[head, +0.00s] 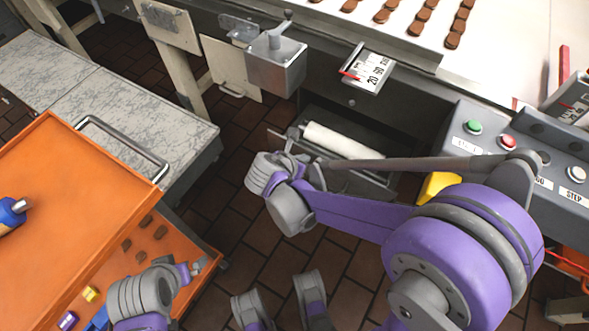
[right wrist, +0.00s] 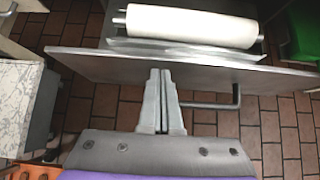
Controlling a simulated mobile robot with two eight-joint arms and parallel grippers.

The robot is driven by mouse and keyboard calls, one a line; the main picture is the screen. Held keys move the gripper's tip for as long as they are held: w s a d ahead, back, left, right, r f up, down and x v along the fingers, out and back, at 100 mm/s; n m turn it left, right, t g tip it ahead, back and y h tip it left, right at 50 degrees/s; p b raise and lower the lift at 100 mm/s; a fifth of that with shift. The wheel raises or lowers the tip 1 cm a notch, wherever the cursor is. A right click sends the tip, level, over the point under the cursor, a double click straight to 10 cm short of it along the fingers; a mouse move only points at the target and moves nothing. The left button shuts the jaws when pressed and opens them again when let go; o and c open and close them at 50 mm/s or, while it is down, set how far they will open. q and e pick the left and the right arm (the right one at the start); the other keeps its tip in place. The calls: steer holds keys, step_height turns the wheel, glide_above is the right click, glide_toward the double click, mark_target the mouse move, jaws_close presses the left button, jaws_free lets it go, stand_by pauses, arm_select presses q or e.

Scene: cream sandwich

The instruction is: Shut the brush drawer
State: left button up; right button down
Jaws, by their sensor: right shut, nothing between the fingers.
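The brush drawer is pulled out below the conveyor. It holds a white roller brush (head: 343,140), which also shows in the right wrist view (right wrist: 190,25). The drawer's metal front panel (right wrist: 90,64) spans that view, with a bent bar handle (right wrist: 215,105) below it. My right gripper (right wrist: 161,100) is shut and empty, its fingertips close to the front panel, left of the handle; contact cannot be told. In the head view the right gripper (head: 300,155) partly hides the panel. My left gripper (head: 192,268) is at lower left over the orange cart, its jaw state unclear.
An orange cart (head: 60,190) and a grey worn table (head: 130,105) stand at the left. A control panel (head: 480,145) with buttons is at right. A small metal box (head: 275,65) and a numbered dial plate (head: 371,70) sit above the drawer. Tiled floor lies open below.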

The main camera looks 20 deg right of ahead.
steer(key=w+d, duration=0.8)
steer(key=d, duration=0.1)
steer(key=w+d+b, duration=0.1)
steer(key=w+d, duration=0.3)
steer(key=d, duration=0.1)
steer(key=shift+w+d, duration=0.2)
steer(key=shift+d, duration=0.05)
arm_select(q)
steer(key=shift+f, duration=0.8)
arm_select(e)
steer(key=shift+w+d+r, duration=0.1)
steer(key=shift+d, duration=0.05)
